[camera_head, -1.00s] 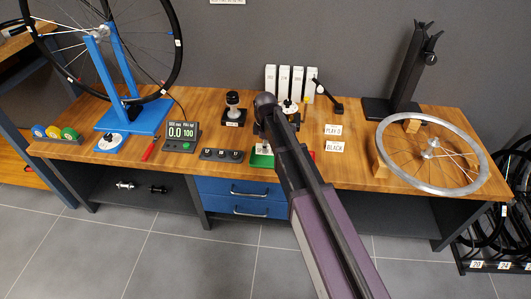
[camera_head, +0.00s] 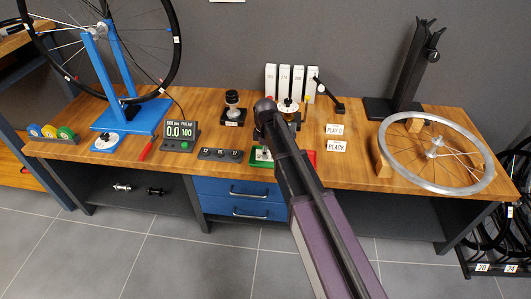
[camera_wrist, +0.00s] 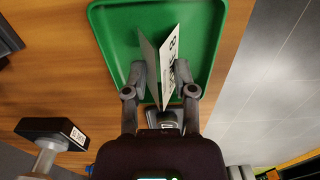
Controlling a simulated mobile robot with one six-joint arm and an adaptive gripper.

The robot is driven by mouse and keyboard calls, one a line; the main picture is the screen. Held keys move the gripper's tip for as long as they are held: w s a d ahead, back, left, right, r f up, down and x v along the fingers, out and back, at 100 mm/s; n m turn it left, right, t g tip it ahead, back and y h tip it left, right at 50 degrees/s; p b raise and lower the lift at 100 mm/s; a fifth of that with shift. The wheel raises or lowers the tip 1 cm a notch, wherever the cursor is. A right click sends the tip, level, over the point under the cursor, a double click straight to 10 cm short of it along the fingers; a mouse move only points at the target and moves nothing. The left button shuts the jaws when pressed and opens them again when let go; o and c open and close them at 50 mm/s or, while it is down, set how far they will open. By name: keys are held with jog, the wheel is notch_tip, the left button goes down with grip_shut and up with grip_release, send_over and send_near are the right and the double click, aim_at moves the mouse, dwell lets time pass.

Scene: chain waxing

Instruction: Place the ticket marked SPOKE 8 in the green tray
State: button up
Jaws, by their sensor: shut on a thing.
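My gripper (camera_wrist: 161,76) is shut on a white folded ticket (camera_wrist: 170,62) in the wrist view. Dark print on its right face is seen edge-on; an 8 can be made out, but the rest is hard to read. The ticket is over the green tray (camera_wrist: 108,25), within its rim as seen from the wrist. I cannot tell whether the ticket touches the tray floor. In the head view the green tray (camera_head: 252,163) shows at the bench's front edge, partly hidden by my arm.
A red tray (camera_head: 311,158) sits right of my arm. Tickets PLAY 0 (camera_head: 334,130) and BLACK (camera_head: 337,146) stand beyond it. A dark three-part block (camera_head: 220,155) and a display (camera_head: 180,135) are to the left. A wheel (camera_head: 478,184) lies at the right.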

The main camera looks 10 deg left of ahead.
jog(key=shift+f, duration=0.15)
jog(key=o, duration=0.7)
notch_tip(320, 180, up, 12)
jog(key=p, duration=1.2)
dwell(0.9)
jog(key=s+d+m, duration=0.5)
jog(key=d+m, duration=0.1)
jog(key=d, duration=0.2)
jog(key=s+d+m, duration=0.6)
jog(key=d, duration=0.3)
jog(key=s+d+m, duration=0.6)
jog(key=d, duration=0.3)
jog(key=shift+d, duration=0.15)
